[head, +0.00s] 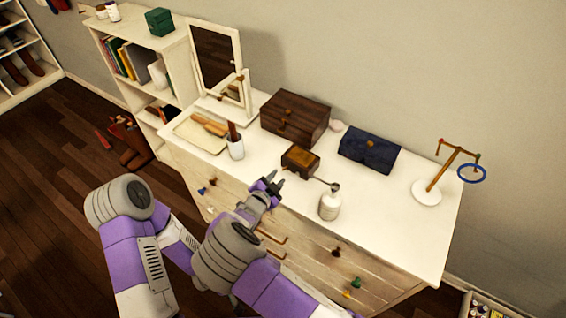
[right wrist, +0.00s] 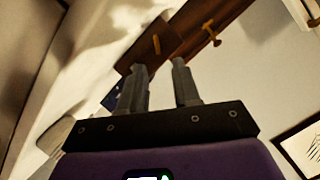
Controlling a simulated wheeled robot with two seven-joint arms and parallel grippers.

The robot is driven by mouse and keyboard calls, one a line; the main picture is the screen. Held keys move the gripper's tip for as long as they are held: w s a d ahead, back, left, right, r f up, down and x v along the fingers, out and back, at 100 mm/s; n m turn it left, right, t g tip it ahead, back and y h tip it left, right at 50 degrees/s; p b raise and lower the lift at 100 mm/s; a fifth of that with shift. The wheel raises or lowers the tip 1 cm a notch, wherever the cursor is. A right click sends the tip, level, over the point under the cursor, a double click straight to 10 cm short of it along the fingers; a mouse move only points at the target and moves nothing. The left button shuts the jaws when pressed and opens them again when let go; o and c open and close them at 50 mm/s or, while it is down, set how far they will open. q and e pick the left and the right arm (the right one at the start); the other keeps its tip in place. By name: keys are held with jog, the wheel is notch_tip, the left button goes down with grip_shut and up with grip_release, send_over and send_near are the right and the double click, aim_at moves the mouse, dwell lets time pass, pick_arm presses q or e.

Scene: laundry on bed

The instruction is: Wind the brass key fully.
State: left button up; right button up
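A small brown box (head: 300,160) with a lighter top stands near the front of the white dresser, in the head view. A thin rod with a round end (head: 335,187) shows between it and a white bottle; I cannot tell which it belongs to. No brass key is clearly made out. My right gripper (head: 270,182) is left of and in front of the small box, apart from it. In the right wrist view its two fingers (right wrist: 160,88) are apart with nothing between them. My left gripper does not show.
The dresser top (head: 400,215) holds a dark wooden box (head: 295,116), a navy pouch (head: 369,151), a white bottle (head: 329,206), a brush cup (head: 236,147), a tray (head: 192,138), a mirror (head: 217,55) and a stand (head: 428,191). Its front right is mostly clear.

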aim_at(285, 169)
jog(key=x, duration=0.6)
jog(key=shift+d+f, duration=0.1)
jog(key=shift+d, duration=0.1)
grip_shut()
